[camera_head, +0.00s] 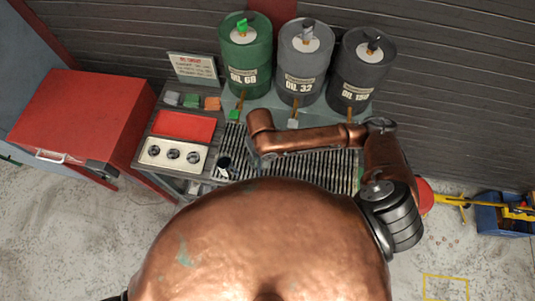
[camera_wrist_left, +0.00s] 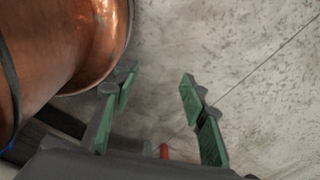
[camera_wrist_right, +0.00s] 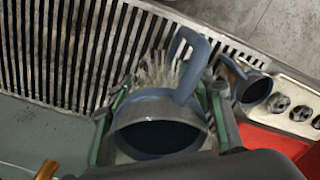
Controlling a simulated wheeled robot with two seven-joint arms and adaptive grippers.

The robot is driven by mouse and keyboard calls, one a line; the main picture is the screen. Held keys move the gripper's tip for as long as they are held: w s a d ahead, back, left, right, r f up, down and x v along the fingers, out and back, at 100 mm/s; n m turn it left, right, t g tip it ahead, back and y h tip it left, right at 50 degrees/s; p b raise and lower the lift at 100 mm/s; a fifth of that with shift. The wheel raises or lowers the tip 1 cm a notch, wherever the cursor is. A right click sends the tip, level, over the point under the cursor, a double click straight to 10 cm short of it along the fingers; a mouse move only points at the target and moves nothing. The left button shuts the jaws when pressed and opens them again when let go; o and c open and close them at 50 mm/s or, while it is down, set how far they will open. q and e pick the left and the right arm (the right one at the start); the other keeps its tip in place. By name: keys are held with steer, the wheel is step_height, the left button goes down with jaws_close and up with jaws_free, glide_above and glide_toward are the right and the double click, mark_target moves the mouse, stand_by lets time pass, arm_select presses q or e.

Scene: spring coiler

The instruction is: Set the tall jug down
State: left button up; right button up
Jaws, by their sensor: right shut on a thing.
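A grey-blue jug (camera_wrist_right: 160,108) with a wide dark mouth and a loop handle shows in the right wrist view, over the slatted grate. I take it as the tall jug. My right gripper (camera_wrist_right: 158,125) is shut on it, one finger on each side. I cannot tell if its base touches the slats. My copper arm hides this jug and gripper in the head view. A second, dark jug (camera_wrist_right: 252,88) is beside it near the white holder; it also shows in the head view (camera_head: 224,166). My left gripper (camera_wrist_left: 160,110) is open and empty above the concrete floor.
The slatted grate (camera_head: 312,165) covers the bench middle. Left of it are a white three-hole holder (camera_head: 172,154) and a red tray (camera_head: 184,126). Oil drums, one green (camera_head: 246,55), stand behind with taps over the grate. A red cabinet (camera_head: 80,115) is at far left.

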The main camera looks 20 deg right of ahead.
steer(key=w+d+f, duration=0.1)
steer(key=w+f, duration=0.2)
steer(key=w+d+f, duration=0.1)
steer(key=f, duration=0.1)
steer(key=shift+w+d+f, duration=0.15)
steer(key=shift+w+d, duration=0.1)
steer(key=shift+d, duration=0.05)
steer(key=shift+w+d+f, duration=0.1)
steer(key=shift+f, duration=0.1)
steer(key=shift+w+d+f, duration=0.1)
steer(key=shift+f, duration=0.85)
steer(key=shift+w+d+f, duration=0.1)
steer(key=shift+f, duration=0.8)
arm_select(q)
steer(key=shift+w+d+f, duration=0.15)
steer(key=shift+w+f, duration=0.05)
steer(key=shift+w, duration=0.75)
steer(key=shift+w, duration=0.1)
arm_select(e)
steer(key=o, duration=0.8)
steer(key=shift+f, duration=0.1)
steer(key=o, duration=0.5)
steer(key=shift+c, duration=0.2)
arm_select(q)
steer(key=shift+w, duration=0.4)
arm_select(e)
steer(key=shift+o, duration=0.3)
arm_select(q)
steer(key=shift+b, duration=0.3)
